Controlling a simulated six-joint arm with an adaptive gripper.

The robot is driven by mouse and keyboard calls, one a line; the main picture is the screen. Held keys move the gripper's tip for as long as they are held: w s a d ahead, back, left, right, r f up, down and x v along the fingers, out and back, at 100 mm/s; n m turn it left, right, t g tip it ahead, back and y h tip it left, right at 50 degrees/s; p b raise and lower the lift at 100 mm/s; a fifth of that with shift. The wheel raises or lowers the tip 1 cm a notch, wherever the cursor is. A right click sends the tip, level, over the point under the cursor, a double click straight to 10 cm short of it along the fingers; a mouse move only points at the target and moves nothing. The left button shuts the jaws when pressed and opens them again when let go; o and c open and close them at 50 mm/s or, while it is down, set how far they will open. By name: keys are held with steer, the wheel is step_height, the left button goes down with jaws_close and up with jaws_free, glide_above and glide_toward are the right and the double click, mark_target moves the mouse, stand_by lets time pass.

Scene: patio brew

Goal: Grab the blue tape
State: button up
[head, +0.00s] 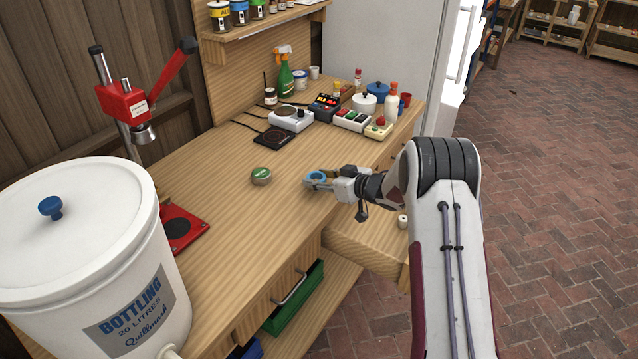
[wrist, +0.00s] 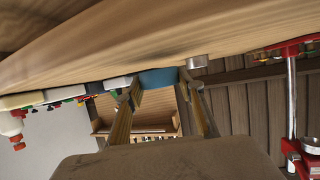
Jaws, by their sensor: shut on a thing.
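The blue tape (head: 317,177) is a small blue ring near the right-hand edge of the wooden workbench (head: 240,220). My gripper (head: 322,184) is at it, with the fingers closed on the tape. In the wrist view the tape (wrist: 158,78) shows as a blue piece between the tips of my gripper (wrist: 160,88), against the bench top. I cannot tell whether the tape touches the bench or is slightly above it.
A green-topped round tin (head: 261,176) stands just left of the tape. A white bottling bucket (head: 75,250) and red capper (head: 125,103) stand left. An open drawer (head: 365,245) juts out below my gripper.

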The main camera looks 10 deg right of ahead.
step_height(320, 180, up, 8)
stand_by(0.5)
steer(key=shift+a+r, duration=0.1)
steer(key=shift+a, duration=0.05)
stand_by(0.4)
